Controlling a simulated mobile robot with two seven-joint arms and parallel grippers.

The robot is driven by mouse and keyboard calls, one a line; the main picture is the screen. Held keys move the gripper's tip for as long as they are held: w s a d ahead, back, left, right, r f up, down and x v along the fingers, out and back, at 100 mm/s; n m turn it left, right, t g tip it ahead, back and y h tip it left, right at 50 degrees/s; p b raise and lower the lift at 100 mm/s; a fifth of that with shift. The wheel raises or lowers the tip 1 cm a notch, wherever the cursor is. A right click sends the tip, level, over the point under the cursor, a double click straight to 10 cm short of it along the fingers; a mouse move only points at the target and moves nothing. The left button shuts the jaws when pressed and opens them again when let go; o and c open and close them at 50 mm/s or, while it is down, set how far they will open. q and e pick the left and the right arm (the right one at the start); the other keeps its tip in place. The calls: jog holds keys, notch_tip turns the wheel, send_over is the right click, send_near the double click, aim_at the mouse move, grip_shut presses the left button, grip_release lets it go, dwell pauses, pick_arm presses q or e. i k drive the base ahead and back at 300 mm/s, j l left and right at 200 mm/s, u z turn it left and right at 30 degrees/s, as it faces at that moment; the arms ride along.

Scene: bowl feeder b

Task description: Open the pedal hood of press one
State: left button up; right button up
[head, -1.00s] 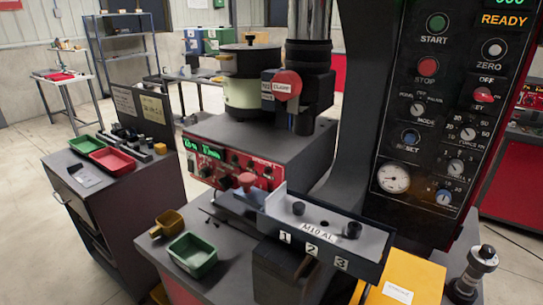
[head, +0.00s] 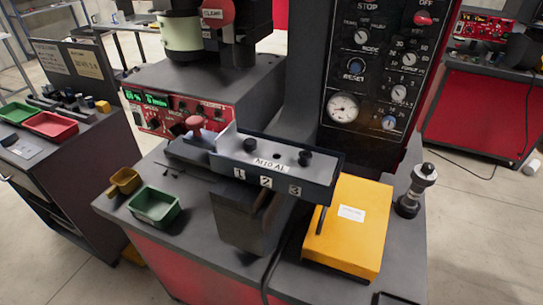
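The press (head: 305,90) stands at the centre, with a dark control panel (head: 385,75) of knobs, a gauge and switches. A yellow box-like cover (head: 350,240) with a white label lies on the press table, right of the numbered fixture (head: 270,165). It appears closed, and I cannot tell whether it is the pedal hood. A bit of yellow (head: 132,256) shows low at the left of the press base, mostly hidden. Neither of my grippers is in view.
A green tray (head: 155,207) and a small yellow scoop-like bin (head: 124,181) sit on the table's left. A dark cylindrical device (head: 415,190) stands at its right. A cart (head: 40,165) with trays is at left.

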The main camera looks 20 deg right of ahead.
aim_at(348, 236)
jog(key=z, duration=2.25)
jog(key=k+z, duration=0.3)
jog(key=k, duration=0.15)
jog(key=k+z, duration=0.3)
jog(key=k+j, duration=0.05)
jog(key=k, duration=0.05)
